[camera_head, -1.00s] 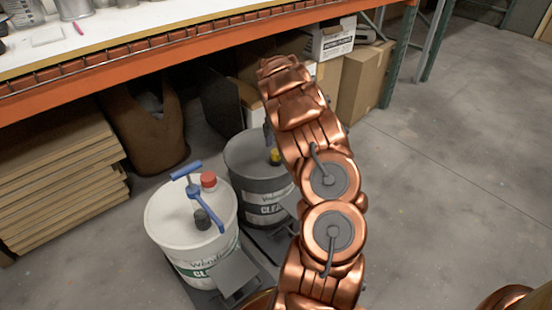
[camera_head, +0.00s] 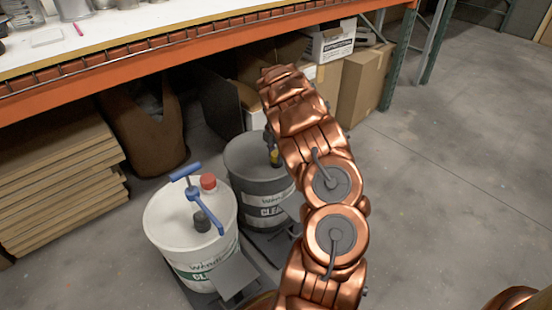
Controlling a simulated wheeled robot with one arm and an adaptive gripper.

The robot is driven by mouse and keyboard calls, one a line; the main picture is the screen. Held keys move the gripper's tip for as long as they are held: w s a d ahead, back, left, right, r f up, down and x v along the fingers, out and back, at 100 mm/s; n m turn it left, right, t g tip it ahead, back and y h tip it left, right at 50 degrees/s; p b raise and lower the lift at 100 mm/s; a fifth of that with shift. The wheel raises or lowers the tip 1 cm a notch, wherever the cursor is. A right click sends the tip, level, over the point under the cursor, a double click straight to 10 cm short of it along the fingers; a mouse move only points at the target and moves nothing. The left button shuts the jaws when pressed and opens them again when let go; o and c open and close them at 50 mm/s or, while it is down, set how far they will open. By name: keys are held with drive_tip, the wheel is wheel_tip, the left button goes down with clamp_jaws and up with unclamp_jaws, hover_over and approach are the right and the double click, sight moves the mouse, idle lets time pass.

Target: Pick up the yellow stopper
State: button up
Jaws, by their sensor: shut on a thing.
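The yellow stopper (camera_head: 275,157) shows as a small patch on top of the dark grey bucket (camera_head: 245,165), at the left edge of my copper arm. A dark finger of my gripper (camera_head: 269,142) reaches down to the stopper from above, and the gripper is shut on it. Most of the gripper and part of the stopper are hidden behind the arm. I cannot tell whether the stopper is lifted off the lid.
A white bucket (camera_head: 165,222) with a red cap (camera_head: 208,181) and a blue pump handle (camera_head: 187,171) stands at the left front. An orange-edged bench (camera_head: 150,52) runs above. Stacked boards (camera_head: 60,170) lie left. Floor at right is clear.

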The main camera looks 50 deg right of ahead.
sight(276, 153)
wheel_tip(276, 153, up, 4)
drive_tip(key=shift+f+p, duration=0.1)
drive_tip(key=shift+p, duration=0.65)
drive_tip(key=s+a+r+p, duration=0.1)
drive_tip(key=s+a, duration=0.5)
drive_tip(key=s, duration=0.8)
drive_tip(key=shift+s+p, duration=0.4)
drive_tip(key=shift+p, duration=0.35)
drive_tip(key=shift+r, duration=0.1)
drive_tip(key=shift+w, duration=0.1)
